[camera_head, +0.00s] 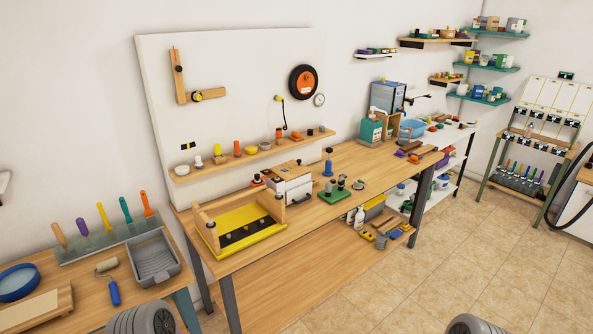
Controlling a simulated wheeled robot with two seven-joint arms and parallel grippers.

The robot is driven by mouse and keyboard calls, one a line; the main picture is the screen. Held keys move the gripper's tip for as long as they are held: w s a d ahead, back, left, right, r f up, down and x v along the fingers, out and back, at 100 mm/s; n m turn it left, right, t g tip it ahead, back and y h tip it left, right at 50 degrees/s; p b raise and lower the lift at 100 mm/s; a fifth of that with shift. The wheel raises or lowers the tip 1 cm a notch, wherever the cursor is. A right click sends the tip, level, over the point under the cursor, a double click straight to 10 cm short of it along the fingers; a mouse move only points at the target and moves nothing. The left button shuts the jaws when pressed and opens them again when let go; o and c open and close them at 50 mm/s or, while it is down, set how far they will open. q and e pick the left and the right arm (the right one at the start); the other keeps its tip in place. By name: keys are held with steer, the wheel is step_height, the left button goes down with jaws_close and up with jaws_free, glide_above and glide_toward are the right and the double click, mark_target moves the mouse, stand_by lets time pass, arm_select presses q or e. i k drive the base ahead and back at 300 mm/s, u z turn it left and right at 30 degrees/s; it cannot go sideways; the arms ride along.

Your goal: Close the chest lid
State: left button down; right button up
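No plainly open chest shows in the head view. The thing most like a chest is a small white box (293,191) with a black handle on its front, on the middle wooden workbench against the wall. A light wooden piece (284,170) lies at its top. I cannot tell whether this piece is a lid, or whether it is open or shut. Neither of my grippers is in view; only grey rounded parts, probably of my own arms, show at the bottom edge.
A yellow tray with wooden ends (252,238) stands left of the white box, and green-based parts (335,192) stand right of it. A paint tray (154,259) lies on the left bench.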

mark_target(290, 169)
steer(key=z, duration=0.9)
steer(key=i, duration=1.35)
steer(key=u, duration=0.35)
